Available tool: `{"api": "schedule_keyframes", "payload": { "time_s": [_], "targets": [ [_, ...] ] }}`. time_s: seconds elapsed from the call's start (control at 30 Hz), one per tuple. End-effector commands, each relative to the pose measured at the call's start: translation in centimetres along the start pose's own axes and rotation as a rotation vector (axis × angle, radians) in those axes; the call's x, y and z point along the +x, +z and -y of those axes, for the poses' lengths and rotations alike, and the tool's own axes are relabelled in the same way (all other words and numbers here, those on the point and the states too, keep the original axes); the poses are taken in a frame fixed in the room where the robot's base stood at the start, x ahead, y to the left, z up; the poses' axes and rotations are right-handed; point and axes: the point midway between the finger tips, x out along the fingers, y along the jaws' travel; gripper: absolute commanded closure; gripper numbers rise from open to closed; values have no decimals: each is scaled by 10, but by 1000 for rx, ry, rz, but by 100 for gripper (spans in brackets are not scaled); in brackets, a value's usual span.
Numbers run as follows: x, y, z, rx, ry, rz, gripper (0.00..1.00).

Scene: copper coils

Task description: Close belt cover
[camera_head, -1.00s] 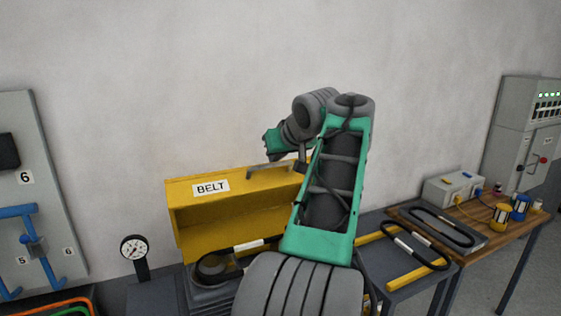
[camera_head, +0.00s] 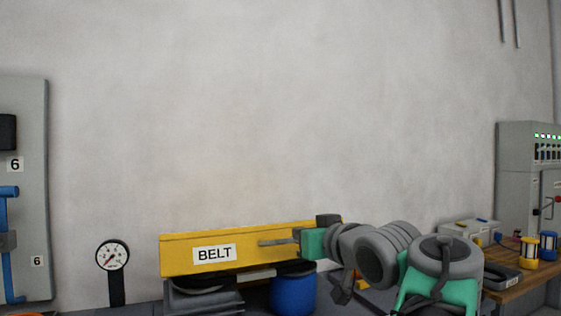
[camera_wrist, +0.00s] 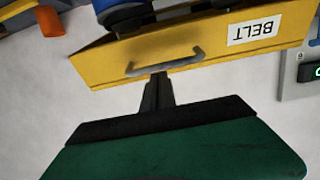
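The yellow belt cover (camera_head: 185,256), labelled BELT, is in the lower middle of the head view. Its front faces me, and its inside no longer shows. A dark pulley housing (camera_head: 200,296) and a blue drum (camera_head: 293,293) show below its lower edge. The cover also fills the top of the wrist view (camera_wrist: 110,65), with a grey bar handle (camera_wrist: 165,63). My gripper (camera_wrist: 157,78) has its narrow dark fingers together, with the tips at the handle bar. I see no handle between them. In the head view my gripper (camera_head: 300,242) is at the cover's front, right of the label.
A pressure gauge (camera_head: 112,256) stands left of the cover. A grey panel with blue pipes (camera_head: 28,200) is at the far left. A wooden bench (camera_head: 530,280) with yellow and blue parts is at the right. The wall above is clear.

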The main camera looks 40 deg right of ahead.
Motion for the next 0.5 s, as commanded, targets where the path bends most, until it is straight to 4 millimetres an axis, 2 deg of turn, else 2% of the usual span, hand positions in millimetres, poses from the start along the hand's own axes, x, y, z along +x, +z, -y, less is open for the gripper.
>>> {"api": "schedule_keyframes", "payload": {
  "time_s": [0.03,0.2,0.33,0.5],
  "targets": [
    [2,28,0,1,1,1,100],
    [4,68,2,0,-4,0,100],
    [8,90,3,-1,-6,0,100],
    [11,107,3,-1,-6,1,100]
  ]
}}
